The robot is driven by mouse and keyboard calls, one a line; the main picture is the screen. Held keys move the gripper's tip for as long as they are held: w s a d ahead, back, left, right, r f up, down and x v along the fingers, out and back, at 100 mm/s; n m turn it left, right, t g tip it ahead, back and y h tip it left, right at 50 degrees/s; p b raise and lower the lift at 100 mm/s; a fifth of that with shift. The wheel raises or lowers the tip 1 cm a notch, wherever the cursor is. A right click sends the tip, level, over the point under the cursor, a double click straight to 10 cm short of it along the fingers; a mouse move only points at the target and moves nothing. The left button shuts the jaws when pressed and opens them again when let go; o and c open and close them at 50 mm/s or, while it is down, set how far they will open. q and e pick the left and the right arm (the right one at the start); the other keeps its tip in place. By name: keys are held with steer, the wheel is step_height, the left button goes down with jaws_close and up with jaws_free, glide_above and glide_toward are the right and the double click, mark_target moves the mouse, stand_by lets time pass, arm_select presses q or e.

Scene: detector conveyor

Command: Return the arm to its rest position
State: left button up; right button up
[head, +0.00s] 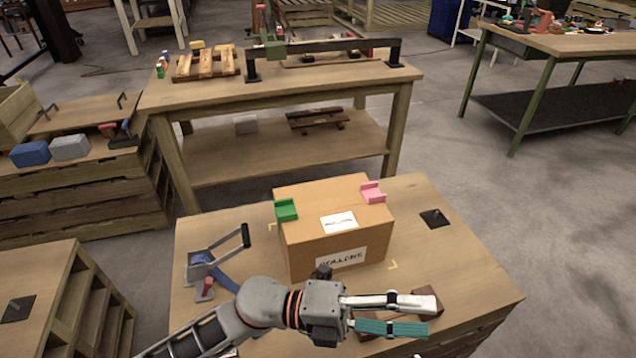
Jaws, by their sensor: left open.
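My left arm comes in from the bottom left. Its gripper (432,315) is open, fingers pointing right, over the front part of the near wooden table (470,270). A brown wooden piece (372,318) lies beneath the gripper and is partly hidden by it; I see nothing held between the fingers. A cardboard box (312,240) with white labels stands on the table just behind the gripper. A green bracket (286,210) and a pink bracket (373,192) sit on its upper edges. My right gripper is not in view.
A grey-handled device (215,258) with blue and red parts stands left of the box. A black plate (436,219) lies at the right. A wooden workbench (290,80) stands behind, stacked crates (75,195) at the left.

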arm_select(q)
steer(key=w+a+r+n+t+h, duration=0.2)
steer(key=w+a+n+t, duration=0.1)
steer(key=w+n+t, duration=0.4)
steer(key=w+a+f+n+t+y+p, duration=0.1)
steer(key=w+a+f+n+t+y, duration=0.2)
steer(key=a+f+n+t+y, duration=0.45)
steer(key=w+a+f+n+t+y, duration=0.2)
steer(key=w+a+n+t+y, duration=0.15)
steer(key=a+n, duration=0.5)
steer(key=s+a+f+n+g+y, duration=0.1)
steer(key=s+a+f+n+y, duration=0.1)
steer(key=s+a+f+n, duration=0.1)
steer(key=s+a+f+n+g+y, duration=0.2)
steer(key=s+a+f+n+y, duration=0.1)
steer(key=a+f, duration=0.4)
steer(key=s+a+f+n+g+y+p, duration=0.1)
steer(key=s+a+f+n+y, duration=0.1)
steer(key=s+a+f+n, duration=0.2)
steer(key=shift+s+a+f+n+y, duration=0.15)
steer(key=shift+s+a+f, duration=0.25)
steer(key=shift+f, duration=0.7)
steer(key=shift+s+a+f+n+y, duration=0.15)
steer(key=shift+s+f, duration=0.5)
steer(key=shift+f, duration=0.4)
steer(key=shift+s+a+f+y, duration=0.1)
steer(key=shift+s+a+f, duration=0.3)
steer(key=shift+f, duration=0.7)
steer(key=shift+s+g, duration=0.15)
steer(key=shift+g, duration=0.15)
